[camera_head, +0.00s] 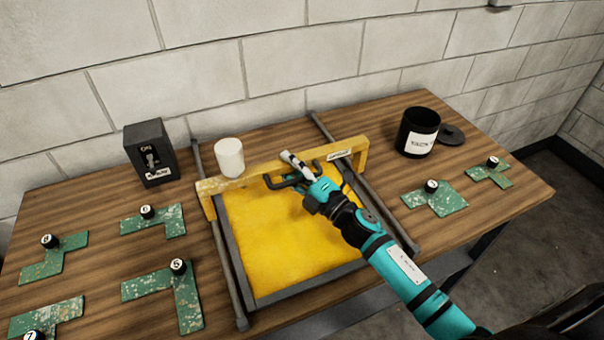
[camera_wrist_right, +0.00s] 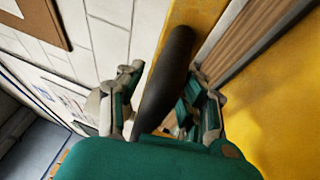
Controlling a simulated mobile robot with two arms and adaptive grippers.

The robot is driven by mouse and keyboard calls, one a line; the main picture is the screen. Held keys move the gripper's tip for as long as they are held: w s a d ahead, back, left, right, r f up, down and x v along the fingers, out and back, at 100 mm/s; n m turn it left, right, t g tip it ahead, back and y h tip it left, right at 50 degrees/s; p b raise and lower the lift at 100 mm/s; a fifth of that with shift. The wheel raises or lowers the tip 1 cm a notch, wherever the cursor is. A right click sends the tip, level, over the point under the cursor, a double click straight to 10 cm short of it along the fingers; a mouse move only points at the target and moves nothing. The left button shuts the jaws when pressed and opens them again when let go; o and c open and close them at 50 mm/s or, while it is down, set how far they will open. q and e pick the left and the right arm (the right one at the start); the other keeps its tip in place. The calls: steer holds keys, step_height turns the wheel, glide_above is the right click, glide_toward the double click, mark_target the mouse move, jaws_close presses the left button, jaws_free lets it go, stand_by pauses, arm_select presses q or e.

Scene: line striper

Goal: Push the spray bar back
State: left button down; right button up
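The spray bar (camera_head: 214,185) is a worn yellow bar lying across two grey rails at the back of a yellow panel (camera_head: 270,238). It has a dark handle (camera_head: 278,181) on its front, and a small label near its right end. My right gripper (camera_head: 293,165) is at the handle, its arm reaching in from the lower right. In the right wrist view the dark handle (camera_wrist_right: 166,78) lies between the two fingers. The fingers stand apart, with a gap showing on the left side of the handle. My left gripper is not in view.
A white cup (camera_head: 229,157) stands just behind the bar. A dark switch box (camera_head: 150,152) is at the back left. A black labelled pot (camera_head: 416,131) and its lid (camera_head: 451,135) stand at the back right. Several green plates with black knobs lie on both sides of the wooden table.

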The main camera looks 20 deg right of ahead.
steer(key=v, duration=1.1)
steer(key=shift+s, duration=0.25)
steer(key=shift+d, duration=0.1)
